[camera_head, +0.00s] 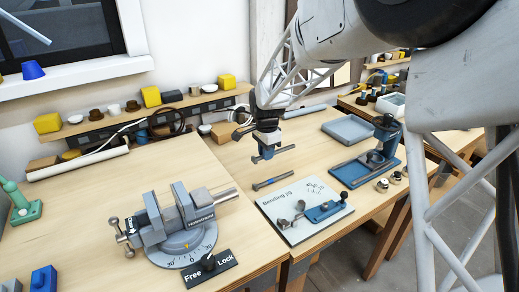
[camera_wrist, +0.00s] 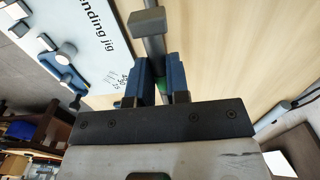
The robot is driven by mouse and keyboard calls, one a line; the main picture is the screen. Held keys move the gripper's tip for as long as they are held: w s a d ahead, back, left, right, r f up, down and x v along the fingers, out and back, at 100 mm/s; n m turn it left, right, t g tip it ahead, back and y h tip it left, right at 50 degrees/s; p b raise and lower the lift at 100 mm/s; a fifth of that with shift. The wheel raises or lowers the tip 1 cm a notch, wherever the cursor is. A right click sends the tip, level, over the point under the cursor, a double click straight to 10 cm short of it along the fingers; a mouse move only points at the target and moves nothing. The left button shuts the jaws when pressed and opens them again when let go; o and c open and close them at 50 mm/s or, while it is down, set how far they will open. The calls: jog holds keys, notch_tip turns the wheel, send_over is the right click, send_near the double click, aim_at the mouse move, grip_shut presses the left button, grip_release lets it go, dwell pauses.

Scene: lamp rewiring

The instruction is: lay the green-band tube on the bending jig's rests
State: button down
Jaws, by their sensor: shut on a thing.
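My gripper (camera_head: 267,151) is shut on a grey metal tube (camera_head: 287,149) and holds it above the wooden table, behind the bending jig. In the wrist view, the tube (camera_wrist: 155,48) runs between the two blue fingers (camera_wrist: 159,78), and a bit of its green band (camera_wrist: 161,84) shows there. The bending jig (camera_head: 305,212) is a pale board with a blue block, a lever and metal posts on top. In the wrist view, the jig's board (camera_wrist: 97,50) lies left of the fingers. The tube is apart from the jig; its rests are hard to make out.
A blue-grey bar (camera_head: 273,182) lies on the table below my gripper. A vise (camera_head: 180,220) stands left of the jig. A blue-based tool (camera_head: 365,170) and a blue-grey tray (camera_head: 347,129) are to the right. Bare table lies between vise and back shelf.

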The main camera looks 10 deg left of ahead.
jog(key=s+d+r, duration=0.1)
jog(key=s+d, duration=1.2)
jog(key=s, duration=0.2)
jog(key=shift+r, duration=0.15)
jog(key=shift+s+d+f, duration=0.1)
jog(key=shift+f, duration=0.15)
